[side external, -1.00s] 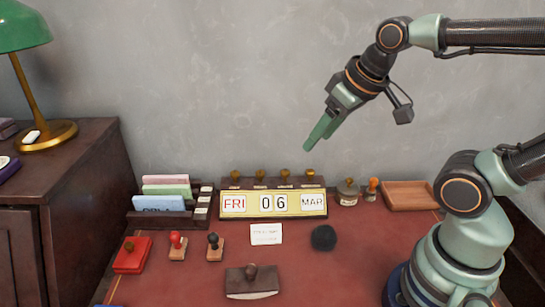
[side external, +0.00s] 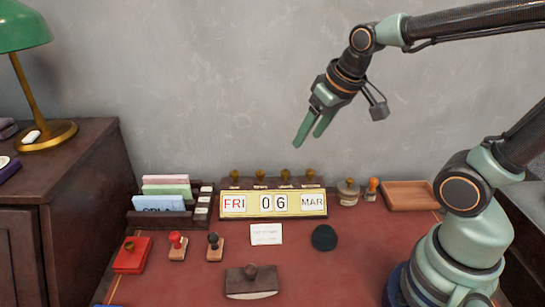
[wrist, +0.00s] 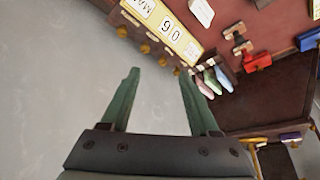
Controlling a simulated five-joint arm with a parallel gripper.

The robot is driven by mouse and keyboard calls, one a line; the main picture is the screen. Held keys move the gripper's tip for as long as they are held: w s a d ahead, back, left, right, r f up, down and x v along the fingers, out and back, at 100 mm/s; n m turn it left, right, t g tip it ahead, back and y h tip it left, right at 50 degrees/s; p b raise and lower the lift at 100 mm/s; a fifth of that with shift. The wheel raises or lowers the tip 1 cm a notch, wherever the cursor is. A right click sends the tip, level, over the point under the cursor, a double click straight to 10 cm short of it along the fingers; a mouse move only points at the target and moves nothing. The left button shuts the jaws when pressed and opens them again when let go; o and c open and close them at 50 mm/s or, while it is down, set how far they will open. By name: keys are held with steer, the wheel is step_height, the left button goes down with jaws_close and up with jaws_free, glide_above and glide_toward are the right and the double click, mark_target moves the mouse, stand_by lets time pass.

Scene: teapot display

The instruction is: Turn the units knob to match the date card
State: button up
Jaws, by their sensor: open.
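The cream-faced calendar (side external: 272,215) stands at the back of the red desk and reads FRI 06 MAR. Several brass knobs (side external: 285,174) stand in a row along its top; the labels below them are too small to read. The white date card (side external: 266,234) lies in front of it; its print is not legible. My gripper (side external: 309,140) is open and empty, in the air above the right half of the calendar, clear of the knobs. In the wrist view, the fingers (wrist: 158,72) are spread, with the calendar (wrist: 165,25) and its knobs (wrist: 145,48) beyond them.
A card rack (side external: 170,217) stands left of the calendar. A jar (side external: 347,192), an orange-handled stamp (side external: 372,189) and a wooden tray (side external: 409,195) stand to the right. Stamps, a red box (side external: 131,255), a blotter (side external: 251,282) and a dark round pad (side external: 324,238) lie in front.

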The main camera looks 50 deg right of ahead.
steer(key=m, duration=0.1)
glide_toward(285, 172)
steer(key=shift+g, duration=0.3)
steer(key=x, duration=0.8)
steer(key=shift+w, duration=0.35)
steer(key=shift+c, duration=0.4)
jaws_close()
